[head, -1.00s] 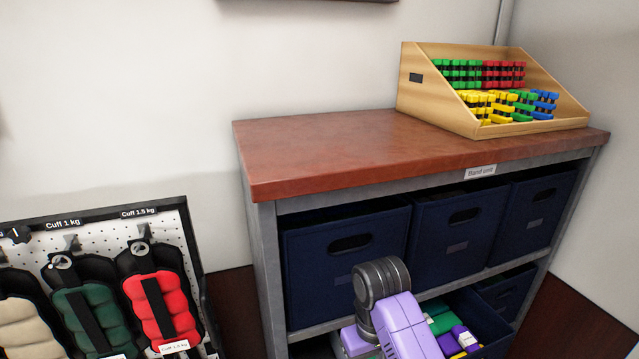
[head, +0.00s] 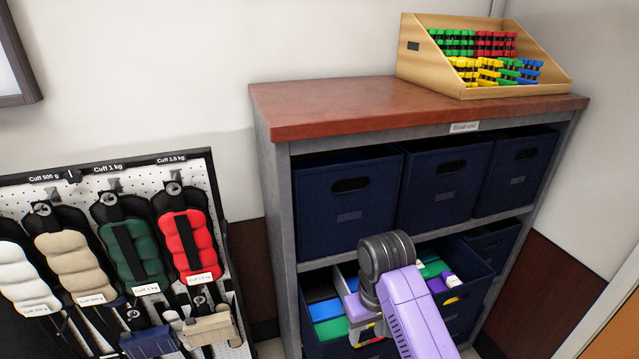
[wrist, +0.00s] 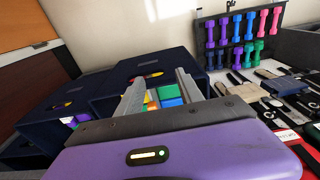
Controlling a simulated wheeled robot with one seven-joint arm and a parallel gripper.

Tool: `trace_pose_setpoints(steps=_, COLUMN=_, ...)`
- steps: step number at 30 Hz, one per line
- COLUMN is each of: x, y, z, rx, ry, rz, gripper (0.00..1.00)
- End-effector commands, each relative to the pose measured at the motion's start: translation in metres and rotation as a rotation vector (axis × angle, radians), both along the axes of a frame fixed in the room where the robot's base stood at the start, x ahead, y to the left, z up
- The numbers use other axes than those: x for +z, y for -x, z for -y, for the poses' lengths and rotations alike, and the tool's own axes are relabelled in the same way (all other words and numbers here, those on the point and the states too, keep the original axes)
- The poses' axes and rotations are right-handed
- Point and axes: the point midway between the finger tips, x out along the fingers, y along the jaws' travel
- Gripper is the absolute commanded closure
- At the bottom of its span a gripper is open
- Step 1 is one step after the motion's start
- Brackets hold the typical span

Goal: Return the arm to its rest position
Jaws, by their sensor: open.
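My arm shows purple with a dark grey joint in the head view, in front of the lower shelf of the band unit (head: 420,113). My gripper (wrist: 160,88) shows in the wrist view with its two grey fingers apart and nothing between them. Beyond the fingers is an open navy bin (wrist: 112,88) with blue, green and yellow items in it. In the head view the fingers are hidden behind or beside my arm, so I cannot tell their exact distance from the bin.
Lower open bins (head: 465,260) hold colored bands. Closed-front navy bins (head: 347,200) fill the upper shelf. A wooden rack (head: 490,55) stands on top. A cuff board (head: 105,235) is at left. The wrist view shows dumbbells (wrist: 238,30) on a wall rack.

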Motion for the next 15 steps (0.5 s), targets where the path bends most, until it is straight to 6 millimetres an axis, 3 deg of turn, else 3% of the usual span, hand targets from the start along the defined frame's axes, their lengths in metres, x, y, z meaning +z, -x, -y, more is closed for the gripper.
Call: trace_pose_setpoints(steps=15, x=0.039, y=-0.075, z=-0.029, rx=-0.007, ry=-0.141, rz=0.443, gripper=0.56)
